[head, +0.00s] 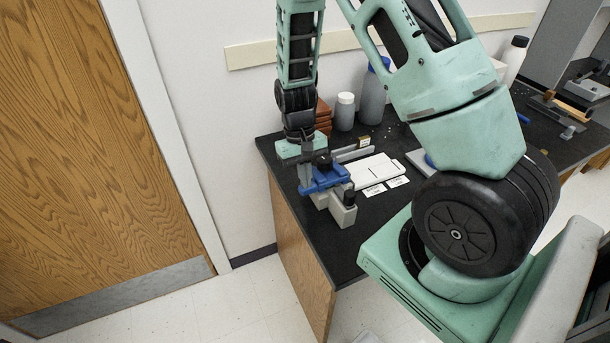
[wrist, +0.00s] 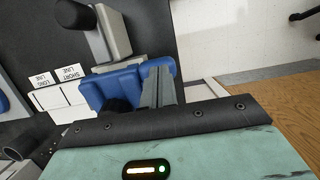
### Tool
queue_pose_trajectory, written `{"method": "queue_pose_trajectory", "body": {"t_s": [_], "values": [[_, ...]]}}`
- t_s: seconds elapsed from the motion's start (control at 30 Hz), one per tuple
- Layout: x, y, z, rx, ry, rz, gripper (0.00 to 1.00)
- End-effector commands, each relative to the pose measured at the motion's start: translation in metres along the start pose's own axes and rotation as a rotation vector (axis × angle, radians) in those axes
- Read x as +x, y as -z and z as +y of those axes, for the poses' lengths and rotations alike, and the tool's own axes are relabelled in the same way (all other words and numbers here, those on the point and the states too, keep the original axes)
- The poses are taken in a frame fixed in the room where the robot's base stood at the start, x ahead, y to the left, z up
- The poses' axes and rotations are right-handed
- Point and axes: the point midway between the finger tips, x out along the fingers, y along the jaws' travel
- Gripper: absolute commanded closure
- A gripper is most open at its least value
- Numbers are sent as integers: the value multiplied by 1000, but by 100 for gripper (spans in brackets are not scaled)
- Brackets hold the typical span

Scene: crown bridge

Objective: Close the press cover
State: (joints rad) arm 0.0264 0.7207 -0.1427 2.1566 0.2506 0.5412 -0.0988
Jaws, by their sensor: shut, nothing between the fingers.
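The press stands near the left end of the black table; its grey body (head: 343,208) and blue part (head: 322,179) show in the head view. I cannot tell for sure which part is its cover. In the wrist view the blue part (wrist: 128,85) lies just ahead of my gripper, with a grey block (wrist: 118,38) and black knob (wrist: 75,17) beyond it. My gripper (wrist: 158,82) is shut and empty, its grey fingers close against the blue part; I cannot tell whether they touch.
A white board (head: 376,168) and labels reading long line and short line (wrist: 68,73) lie beside the press. A wooden door (head: 90,150) is at left; floor between is clear.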

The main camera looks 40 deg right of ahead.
Motion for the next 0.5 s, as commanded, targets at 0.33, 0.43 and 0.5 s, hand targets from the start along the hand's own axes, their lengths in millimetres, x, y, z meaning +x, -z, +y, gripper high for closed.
{"method": "queue_pose_trajectory", "body": {"t_s": [0.33,0.43,0.5], "values": [[18,-8,0,0,0,-2,100],[15,-8,0,0,0,-1,100],[10,-9,0,0,0,-1,100]]}}
